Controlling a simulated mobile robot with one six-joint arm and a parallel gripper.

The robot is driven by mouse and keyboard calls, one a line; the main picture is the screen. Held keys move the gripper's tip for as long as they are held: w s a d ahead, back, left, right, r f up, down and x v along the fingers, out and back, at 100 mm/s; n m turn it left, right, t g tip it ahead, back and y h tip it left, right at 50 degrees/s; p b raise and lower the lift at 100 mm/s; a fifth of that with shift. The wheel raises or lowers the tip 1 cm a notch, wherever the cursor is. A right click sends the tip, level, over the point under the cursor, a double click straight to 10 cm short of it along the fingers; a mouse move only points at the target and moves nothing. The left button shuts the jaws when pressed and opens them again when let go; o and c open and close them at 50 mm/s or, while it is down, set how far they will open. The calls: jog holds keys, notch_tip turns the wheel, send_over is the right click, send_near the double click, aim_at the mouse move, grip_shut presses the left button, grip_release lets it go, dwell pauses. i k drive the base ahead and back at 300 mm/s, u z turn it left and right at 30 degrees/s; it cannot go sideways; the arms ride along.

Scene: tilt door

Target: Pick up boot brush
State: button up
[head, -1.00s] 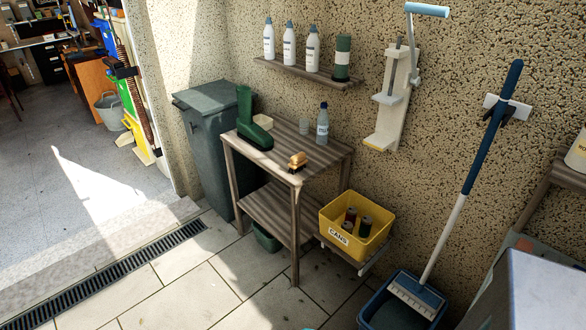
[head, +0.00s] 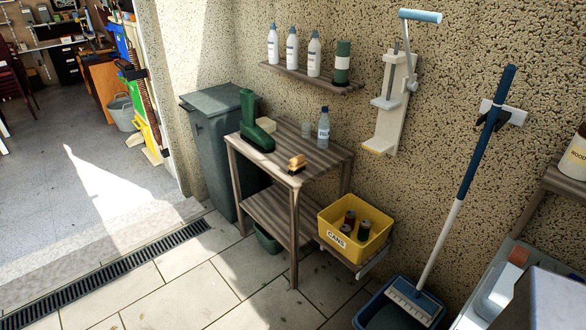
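The boot brush (head: 297,164) is small, with a tan wooden body and darker bristles. It lies on the top of the wooden side table (head: 326,157), at the front corner. A green boot (head: 254,125) stands on the same table, behind and left of the brush. A bottle with a blue cap (head: 323,128) and a small clear cup (head: 306,129) stand near the wall side of the tabletop. My gripper is not in view.
A yellow cans box (head: 343,237) sits low at the table's right. A dark bin (head: 212,148) stands left of the table. The paved floor (head: 190,289) in front is clear.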

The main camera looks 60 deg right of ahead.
aim_at(298, 163)
jog(key=z, duration=0.1)
jog(key=i, duration=0.95)
jog(key=u, duration=0.05)
